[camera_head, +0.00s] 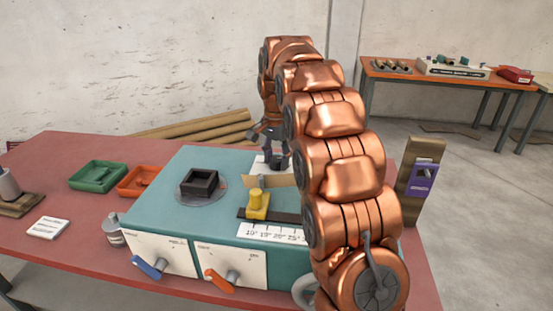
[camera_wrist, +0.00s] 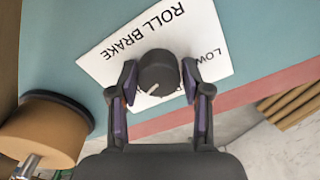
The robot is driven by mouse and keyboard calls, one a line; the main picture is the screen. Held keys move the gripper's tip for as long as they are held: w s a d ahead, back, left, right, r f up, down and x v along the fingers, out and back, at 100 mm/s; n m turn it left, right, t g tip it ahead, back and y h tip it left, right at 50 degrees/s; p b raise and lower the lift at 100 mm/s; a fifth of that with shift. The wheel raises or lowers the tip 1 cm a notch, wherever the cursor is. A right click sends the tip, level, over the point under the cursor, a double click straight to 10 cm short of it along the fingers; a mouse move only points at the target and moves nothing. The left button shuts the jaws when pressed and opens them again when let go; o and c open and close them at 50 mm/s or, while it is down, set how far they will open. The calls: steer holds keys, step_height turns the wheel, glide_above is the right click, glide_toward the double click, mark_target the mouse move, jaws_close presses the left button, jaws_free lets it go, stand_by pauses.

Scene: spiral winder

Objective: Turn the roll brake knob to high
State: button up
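The roll brake knob (camera_wrist: 158,73) is a dark round knob with a white pointer line, set on a white plate (camera_wrist: 108,62) reading "ROLL BRAKE" and "LOW". In the wrist view its pointer line slants to the lower left. My gripper (camera_wrist: 159,82) is open, with one finger on each side of the knob; narrow gaps seem to show, but contact is hard to judge. The "high" label is not visible. In the head view my gripper (camera_head: 270,136) points down over the knob (camera_head: 276,160) at the back of the teal winder (camera_head: 150,207), partly hidden by my arm.
A tan roll (camera_wrist: 42,130) stands close to my gripper in the wrist view. Green (camera_head: 97,176) and orange (camera_head: 140,181) trays sit left.

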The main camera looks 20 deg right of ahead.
mark_target(277, 158)
steer(key=shift+o, duration=1.3)
steer(key=shift+r, duration=3.75)
